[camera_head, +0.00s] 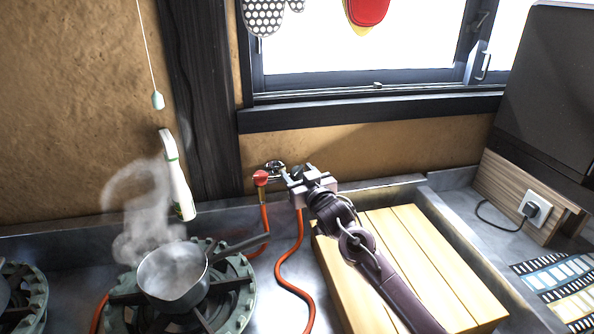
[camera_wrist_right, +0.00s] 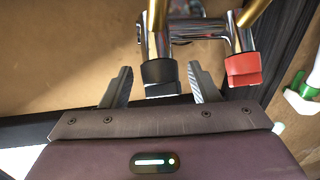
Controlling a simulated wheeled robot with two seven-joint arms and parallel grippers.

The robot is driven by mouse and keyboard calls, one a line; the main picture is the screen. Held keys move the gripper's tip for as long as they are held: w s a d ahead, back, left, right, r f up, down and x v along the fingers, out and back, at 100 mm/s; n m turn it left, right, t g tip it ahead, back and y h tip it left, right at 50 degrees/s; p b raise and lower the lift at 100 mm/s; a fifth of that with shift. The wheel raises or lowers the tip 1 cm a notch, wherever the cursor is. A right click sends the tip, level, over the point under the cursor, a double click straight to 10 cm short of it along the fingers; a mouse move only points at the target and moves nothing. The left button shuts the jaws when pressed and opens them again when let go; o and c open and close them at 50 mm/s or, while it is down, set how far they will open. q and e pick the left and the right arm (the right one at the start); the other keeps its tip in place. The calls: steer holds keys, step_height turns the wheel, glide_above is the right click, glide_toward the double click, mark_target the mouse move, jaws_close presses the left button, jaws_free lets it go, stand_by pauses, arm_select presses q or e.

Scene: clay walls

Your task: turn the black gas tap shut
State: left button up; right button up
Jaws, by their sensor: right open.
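The black gas tap (camera_wrist_right: 159,72) hangs on a chrome pipe fitting in the right wrist view. It is between the two open fingers of my right gripper (camera_wrist_right: 161,80), with a gap visible on each side. In the head view my right gripper (camera_head: 300,178) is up at the pipe fitting by the wall and largely hides the black tap. The red tap (camera_wrist_right: 243,69) is on the same fitting, outside the fingers; in the head view the red tap (camera_head: 261,178) is left of the gripper. My left gripper is not in view.
Orange hoses (camera_head: 288,272) run down from the taps. A steaming saucepan (camera_head: 172,287) stands on a burner at left, its handle pointing toward the taps. A white and green bottle (camera_head: 178,184) shows behind it. A slatted wooden board (camera_head: 436,262) lies under my right arm.

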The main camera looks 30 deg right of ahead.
steer(key=shift+w, duration=0.4)
steer(key=c, duration=0.9)
steer(key=shift+m+h, duration=0.5)
steer(key=m+g+h, duration=0.1)
steer(key=m+h, duration=0.3)
steer(key=m, duration=0.1)
steer(key=shift+w+a+r, duration=0.1)
steer(key=shift+m+g+h, duration=0.8)
steer(key=shift+m+h, duration=0.35)
steer(key=shift+m, duration=0.4)
steer(key=shift+m+g+h, duration=0.8)
steer(key=shift+m+h, duration=0.35)
steer(key=shift+m, duration=0.4)
